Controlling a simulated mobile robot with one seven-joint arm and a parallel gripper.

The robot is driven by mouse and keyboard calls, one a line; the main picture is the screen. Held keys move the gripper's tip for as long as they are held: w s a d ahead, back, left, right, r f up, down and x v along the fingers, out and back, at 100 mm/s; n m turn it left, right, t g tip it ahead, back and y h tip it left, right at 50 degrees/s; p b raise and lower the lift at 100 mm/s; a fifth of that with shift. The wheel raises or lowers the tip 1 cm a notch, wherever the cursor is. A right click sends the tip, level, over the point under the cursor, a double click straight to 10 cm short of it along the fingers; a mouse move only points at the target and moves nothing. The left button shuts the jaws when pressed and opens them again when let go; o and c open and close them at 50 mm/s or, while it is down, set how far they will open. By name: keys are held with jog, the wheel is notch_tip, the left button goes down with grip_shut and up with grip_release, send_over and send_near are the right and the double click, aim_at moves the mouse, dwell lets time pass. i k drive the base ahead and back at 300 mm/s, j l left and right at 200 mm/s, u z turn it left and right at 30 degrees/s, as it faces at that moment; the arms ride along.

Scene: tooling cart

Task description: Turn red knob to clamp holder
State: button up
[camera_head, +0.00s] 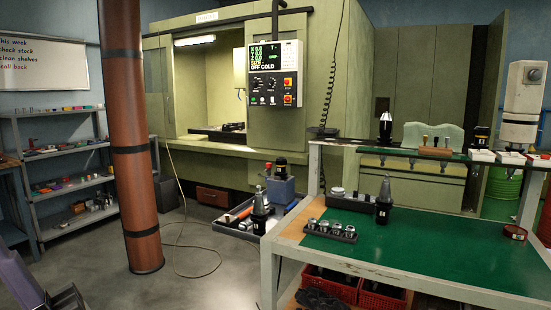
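A low grey tooling cart (234,231) stands on the floor between the brown column and the green bench. A black tapered tool holder (261,205) stands upright at its front right. Behind it, a blue block (281,191) carries a dark holder (281,167). A small reddish part shows at the left of this block, too small to tell whether it is the red knob. An orange-red handled item (240,215) lies on the cart. The bench's edge hides part of the cart's right side.
A brown column (130,140) rises at left. The green-topped bench (440,250) holds another tool holder (384,200), a rack of small parts (330,231) and a red round tin (514,232). A cable (185,222) crosses the floor. Open floor lies left of the cart.

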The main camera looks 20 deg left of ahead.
aim_at(269, 165)
jog(key=i+u, duration=0.4)
jog(key=i+l+u, duration=0.1)
jog(key=i+u, duration=0.3)
jog(key=i, duration=0.2)
jog(key=i+j+z, duration=0.1)
jog(key=i+j, duration=0.2)
jog(key=i, duration=0.2)
jog(key=i+j+z, duration=0.15)
jog(key=i+j, duration=0.15)
jog(key=i, duration=0.2)
jog(key=i+j+z, duration=0.2)
jog(key=i+j, duration=0.15)
jog(key=j, duration=0.15)
